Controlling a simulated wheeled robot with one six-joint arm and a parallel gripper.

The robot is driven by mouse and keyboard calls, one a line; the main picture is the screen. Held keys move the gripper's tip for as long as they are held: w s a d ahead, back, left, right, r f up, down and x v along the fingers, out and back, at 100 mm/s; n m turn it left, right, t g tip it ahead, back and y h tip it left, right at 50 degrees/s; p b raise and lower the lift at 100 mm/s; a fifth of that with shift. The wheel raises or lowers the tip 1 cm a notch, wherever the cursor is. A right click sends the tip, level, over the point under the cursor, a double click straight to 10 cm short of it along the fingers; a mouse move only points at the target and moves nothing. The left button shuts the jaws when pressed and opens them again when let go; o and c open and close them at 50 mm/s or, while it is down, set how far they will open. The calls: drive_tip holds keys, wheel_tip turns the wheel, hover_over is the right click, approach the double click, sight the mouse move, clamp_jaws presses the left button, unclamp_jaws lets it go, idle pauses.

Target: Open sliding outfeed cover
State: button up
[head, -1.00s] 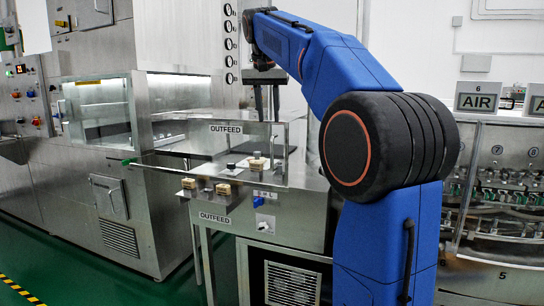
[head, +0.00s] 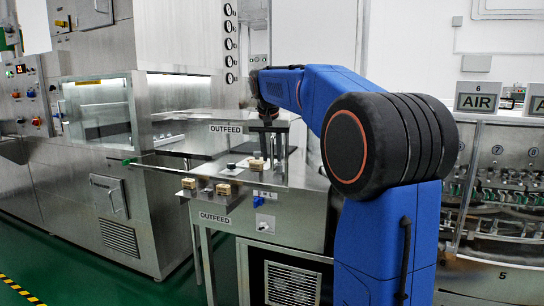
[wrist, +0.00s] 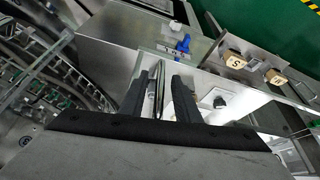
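Wooden-looking blocks (head: 228,189), a black knob (head: 231,166) and a blue switch (head: 259,201) sit near the cover on the outfeed table (head: 300,178). A steel washer cabinet (head: 109,215) stands left. A machine with an AIR sign (head: 479,102) stands right.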

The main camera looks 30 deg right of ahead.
drive_tip(key=shift+w+d+f, duration=0.1)
drive_tip(key=shift+w+f, duration=0.05)
drive_tip(key=shift+f, duration=0.25)
clamp_jaws()
